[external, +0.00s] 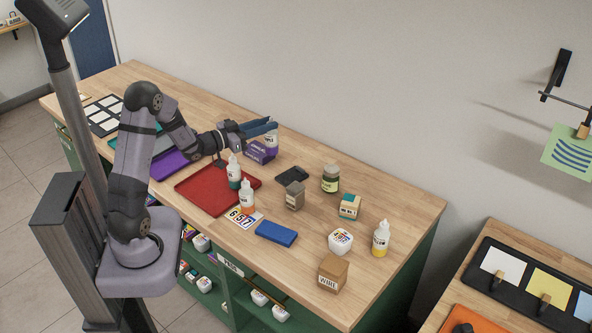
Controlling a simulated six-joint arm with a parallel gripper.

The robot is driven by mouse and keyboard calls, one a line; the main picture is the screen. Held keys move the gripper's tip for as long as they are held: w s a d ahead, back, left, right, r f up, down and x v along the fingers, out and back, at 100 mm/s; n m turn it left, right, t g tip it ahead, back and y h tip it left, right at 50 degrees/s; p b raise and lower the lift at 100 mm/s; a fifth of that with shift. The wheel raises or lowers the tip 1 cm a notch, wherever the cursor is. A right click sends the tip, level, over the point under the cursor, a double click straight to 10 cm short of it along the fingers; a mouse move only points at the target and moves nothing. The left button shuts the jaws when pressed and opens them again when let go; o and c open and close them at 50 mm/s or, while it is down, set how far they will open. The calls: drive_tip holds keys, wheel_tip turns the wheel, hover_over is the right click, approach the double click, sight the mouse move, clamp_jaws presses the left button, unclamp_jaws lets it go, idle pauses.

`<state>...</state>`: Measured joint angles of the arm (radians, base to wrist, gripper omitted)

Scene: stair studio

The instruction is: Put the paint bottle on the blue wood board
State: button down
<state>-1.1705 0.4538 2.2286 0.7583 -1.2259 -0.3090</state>
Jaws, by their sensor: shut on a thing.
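My gripper (270,127) reaches right over the back of the table, its blue fingers shut on a white paint bottle with purple paint (271,145). The bottle is upright below the fingers, partly hidden by them and by a purple box. I cannot tell if its base touches the table. Other paint bottles stand upright: one teal (234,174), one orange (247,197) and one yellow (381,240). A small blue slab (276,233), which looks like the blue wood board, lies flat near the front edge. Nothing is on it.
A red tray (205,198) lies left of the blue slab, with a number card (243,218) between.

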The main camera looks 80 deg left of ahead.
drive_tip(key=s+d+m+h, duration=0.3)
drive_tip(key=d+m+h, duration=1.05)
drive_tip(key=d, duration=1.05)
wheel_tip(320, 180, down, 9)
drive_tip(key=n+h, duration=0.2)
drive_tip(key=h, duration=0.1)
drive_tip(key=shift+w+a+n+p, duration=0.15)
drive_tip(key=shift+w+n+p, duration=0.1)
drive_tip(key=shift+n+p, duration=0.1)
drive_tip(key=shift+f, duration=0.25)
drive_tip(key=c, duration=1.6)
unclamp_jaws()
drive_tip(key=shift+o, duration=0.2)
